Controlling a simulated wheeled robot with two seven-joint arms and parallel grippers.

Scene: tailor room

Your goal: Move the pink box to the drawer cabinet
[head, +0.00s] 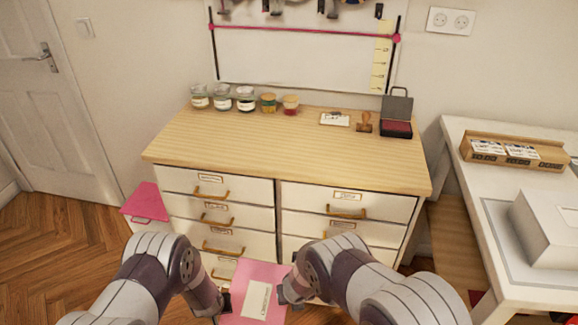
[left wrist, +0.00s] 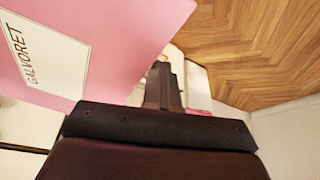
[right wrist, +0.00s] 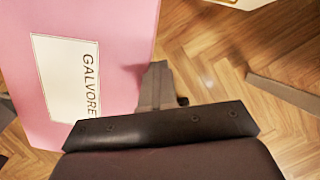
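The pink box (head: 252,282) with a pale label is at the bottom centre of the head view, in front of the drawer cabinet (head: 230,150), between my two grippers. My left gripper (head: 224,303) is at its left side and my right gripper (head: 286,291) at its right side. In the left wrist view the box (left wrist: 120,40) fills the upper left, beside closed-looking fingers (left wrist: 163,85). In the right wrist view the box (right wrist: 110,25) is left of the fingers (right wrist: 156,85), which look together at its edge. The box hides part of the lower drawers.
Several jars (head: 245,99) stand along the cabinet's back left. A card (head: 335,119), a stamp (head: 364,123) and an open ink pad (head: 396,128) are at its back right. The top's front and middle are clear. A white table (head: 500,240) stands right, a pink object (head: 147,203) left.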

